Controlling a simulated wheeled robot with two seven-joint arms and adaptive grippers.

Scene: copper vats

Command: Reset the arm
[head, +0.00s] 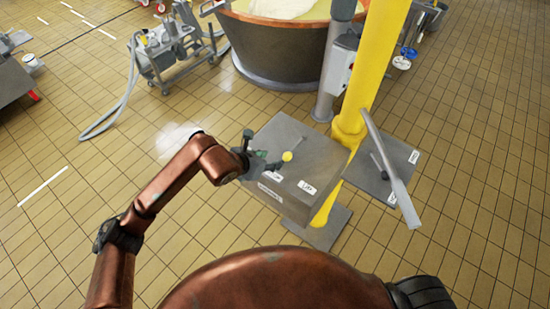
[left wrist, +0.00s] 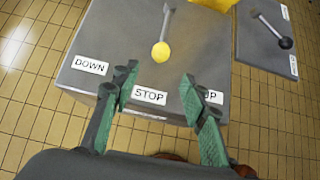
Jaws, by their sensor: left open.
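My left arm reaches in from the left in the head view. Its gripper (head: 258,161) is over the left edge of a grey control box (head: 318,163). In the left wrist view the two green fingers (left wrist: 158,92) are spread apart with nothing between them. The box top (left wrist: 203,45) shows there with labels DOWN, STOP and a partly hidden UP. A lever with a yellow knob (left wrist: 160,51) stands on the box beyond the fingertips, apart from them. The knob also shows in the head view (head: 287,156). My right gripper is not in view.
A yellow post (head: 372,70) rises behind the box. A second grey panel (head: 393,160) with a black-knobbed lever and a long grey handle (head: 393,170) are at right. A copper vat (head: 280,50) stands behind. Tiled floor is open at left.

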